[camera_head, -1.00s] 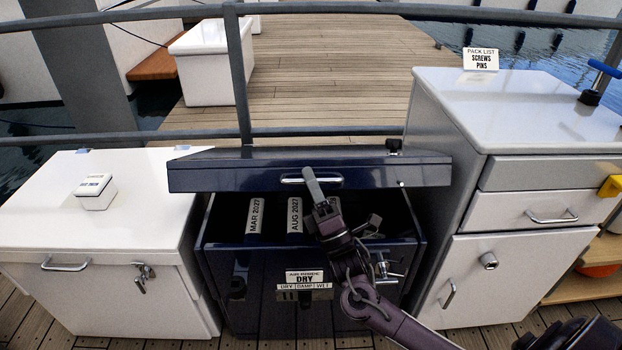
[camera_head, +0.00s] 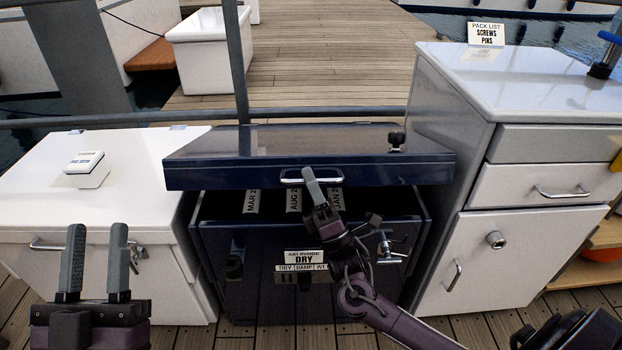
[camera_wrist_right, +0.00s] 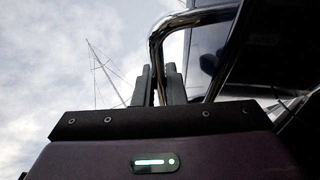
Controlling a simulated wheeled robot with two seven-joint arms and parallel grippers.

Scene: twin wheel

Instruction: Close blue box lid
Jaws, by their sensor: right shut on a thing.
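The dark blue box (camera_head: 215,270) stands between two white cabinets, its lid (camera_head: 215,160) partly open and tilted over the opening. My right gripper (camera_head: 309,175) is shut on the chrome handle (camera_head: 285,181) at the lid's front edge. In the right wrist view the gripper (camera_wrist_right: 160,85) has its fingers at the curved chrome handle (camera_wrist_right: 168,25). White cards with dates show inside the box below the lid. My left gripper (camera_head: 95,240) is open and empty, in front of the left white cabinet.
A white locker (camera_head: 40,205) with a small white block (camera_head: 85,165) stands left. A taller white cabinet (camera_head: 450,170) with drawers stands right, close to the box. A grey rail (camera_head: 60,123) runs behind. A latch (camera_head: 385,245) sits on the box front.

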